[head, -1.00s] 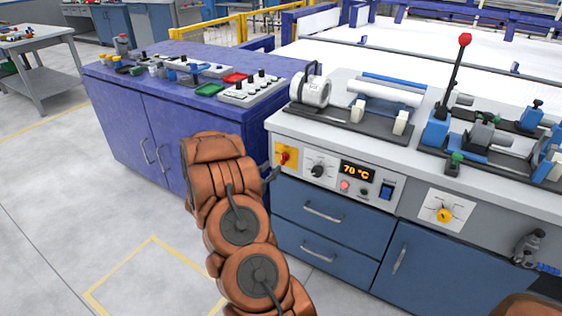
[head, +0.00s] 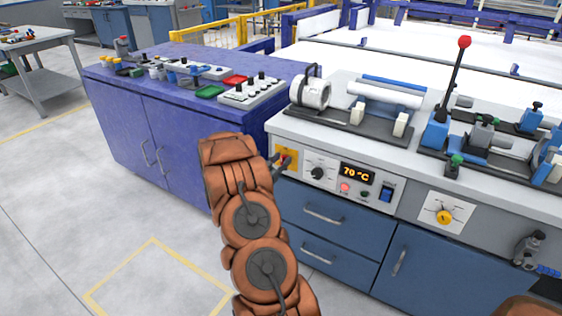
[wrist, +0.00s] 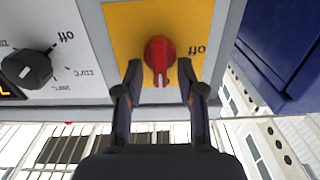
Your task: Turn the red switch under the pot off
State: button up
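The red switch (wrist: 160,53) is a round knob on a yellow plate (wrist: 120,20) in the wrist view. Its pale pointer mark faces down in that picture, and the word "off" is printed on the plate to its right. My gripper (wrist: 160,72) is open, with one fingertip at each side of the switch; I cannot tell whether they touch it. In the head view my gripper (head: 279,161) is at the yellow plate (head: 291,155) and partly covers the switch. A white, drum-like pot with a handle (head: 311,93) stands on the bench above.
A black knob (head: 317,173), a "70 °C" display (head: 357,173) and a blue rocker switch (head: 386,192) sit right of the plate. The blue cabinet (head: 190,150) stands close on the left. The floor in front is clear.

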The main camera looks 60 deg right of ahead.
jog(key=shift+r, duration=0.1)
grip_shut()
jog(key=shift+r+p, duration=0.1)
jog(key=shift+p, duration=0.3)
jog(key=n+p, duration=0.7)
jog(key=n, duration=0.1)
jog(key=w+n+p, duration=0.1)
jog(key=n+p, duration=0.3)
jog(key=shift+p, duration=0.3)
jog(key=n+p, duration=0.1)
jog(key=n, duration=0.2)
jog(key=f+n+p, duration=0.1)
jog(key=n, duration=0.2)
jog(key=shift+w+p, duration=0.15)
jog(key=shift+p, duration=0.25)
